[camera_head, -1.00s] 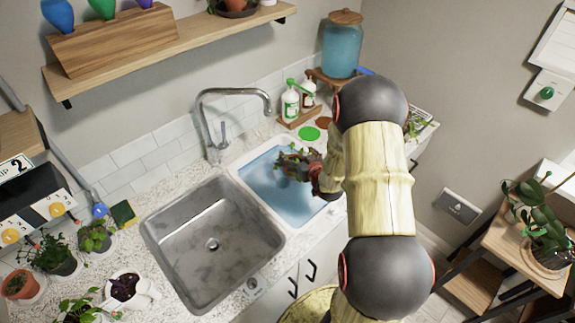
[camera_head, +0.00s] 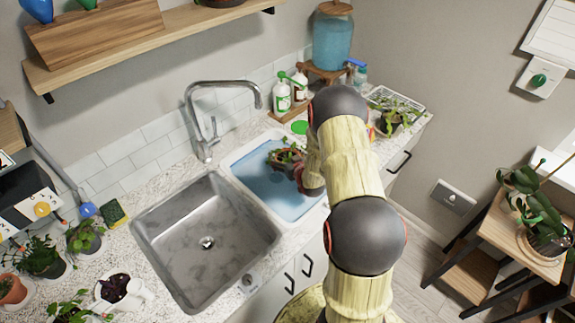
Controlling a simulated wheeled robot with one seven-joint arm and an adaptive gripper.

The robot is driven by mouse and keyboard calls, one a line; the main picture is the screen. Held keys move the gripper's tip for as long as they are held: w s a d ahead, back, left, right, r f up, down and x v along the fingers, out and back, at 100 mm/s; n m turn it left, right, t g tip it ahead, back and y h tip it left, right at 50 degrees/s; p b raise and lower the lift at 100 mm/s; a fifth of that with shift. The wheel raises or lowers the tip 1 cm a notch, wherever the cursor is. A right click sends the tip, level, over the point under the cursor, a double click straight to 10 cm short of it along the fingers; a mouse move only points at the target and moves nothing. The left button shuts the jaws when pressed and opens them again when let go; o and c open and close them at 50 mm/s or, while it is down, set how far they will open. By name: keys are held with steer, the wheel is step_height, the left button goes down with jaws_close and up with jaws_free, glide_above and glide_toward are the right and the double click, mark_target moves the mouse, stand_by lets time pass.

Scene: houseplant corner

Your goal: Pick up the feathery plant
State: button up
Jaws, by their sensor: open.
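I cannot tell for sure which plant is the feathery one. A leafy green plant (camera_head: 288,153) shows over the blue water basin (camera_head: 245,178), right at the end of my arm. My gripper (camera_head: 287,162) is open there, dark and reddish, and partly hidden by my arm and the leaves. I cannot tell whether it touches this plant. Another green plant with thin leaves (camera_head: 396,112) stands by the rack at the back right. A fine-leaved potted plant (camera_head: 38,257) stands at the counter's left end.
The steel sink (camera_head: 205,240) is empty, with a tall faucet (camera_head: 205,115) behind it. Pump bottles (camera_head: 283,95) and a blue dispenser (camera_head: 332,42) stand behind the basin. Several pots crowd the left counter. A potted plant (camera_head: 540,225) sits on a wooden stand at right.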

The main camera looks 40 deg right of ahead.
steer(key=shift+w+d+f, duration=0.15)
steer(key=shift+w+f, duration=0.05)
steer(key=shift+w, duration=0.3)
steer(key=shift+c, duration=0.5)
steer(key=c, duration=1.2)
steer(key=shift+r, duration=0.1)
steer(key=shift+c, duration=1.3)
steer(key=shift+r, duration=0.1)
